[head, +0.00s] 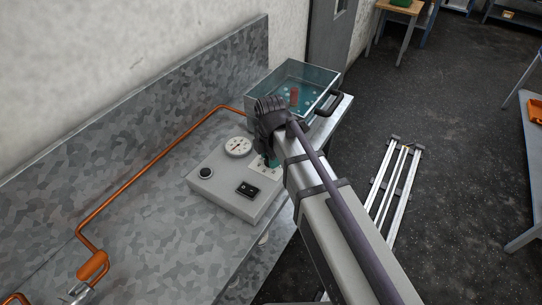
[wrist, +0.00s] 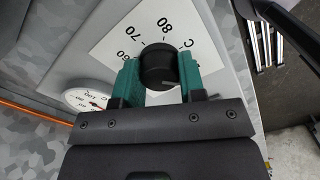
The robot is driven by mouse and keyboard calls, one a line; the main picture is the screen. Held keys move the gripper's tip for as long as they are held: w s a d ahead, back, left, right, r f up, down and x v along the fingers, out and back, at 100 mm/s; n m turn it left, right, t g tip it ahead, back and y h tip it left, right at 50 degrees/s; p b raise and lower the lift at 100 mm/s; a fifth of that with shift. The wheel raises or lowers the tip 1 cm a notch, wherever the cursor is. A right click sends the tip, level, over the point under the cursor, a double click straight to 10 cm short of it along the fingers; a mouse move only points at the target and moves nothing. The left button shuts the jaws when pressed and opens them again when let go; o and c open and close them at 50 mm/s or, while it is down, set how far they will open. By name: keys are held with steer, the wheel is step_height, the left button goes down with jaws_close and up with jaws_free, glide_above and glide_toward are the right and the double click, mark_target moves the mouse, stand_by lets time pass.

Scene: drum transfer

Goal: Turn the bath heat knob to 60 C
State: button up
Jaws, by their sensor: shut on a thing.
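The black heat knob (wrist: 158,63) sits on a white scale plate (wrist: 112,52) in the wrist view. The plate's numbers 60, 70 and 80 and a letter C show around it. The teal fingers of my gripper (wrist: 160,78) are shut on the knob, one on each side. I cannot make out where the knob's pointer stands. In the head view my gripper (head: 272,160) is over the back right of the grey control box (head: 222,194), and my arm and gripper hide the knob there. The glass water bath (head: 318,76) stands behind the box.
The box also carries a round dial gauge (head: 238,146), a black round control (head: 206,173) and a black rocker switch (head: 248,190). An orange pipe (head: 150,169) runs along the bench back. A red item (head: 294,96) is in the bath. Bench space left of the box is clear.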

steer(key=m, duration=0.4)
steer(key=shift+m, duration=0.4)
steer(key=m, duration=0.4)
steer(key=shift+m, duration=0.3)
steer(key=m, duration=0.4)
steer(key=shift+m, duration=0.3)
steer(key=m, duration=1.2)
steer(key=shift+m, duration=0.3)
steer(key=m, duration=0.4)
steer(key=shift+m, duration=2.2)
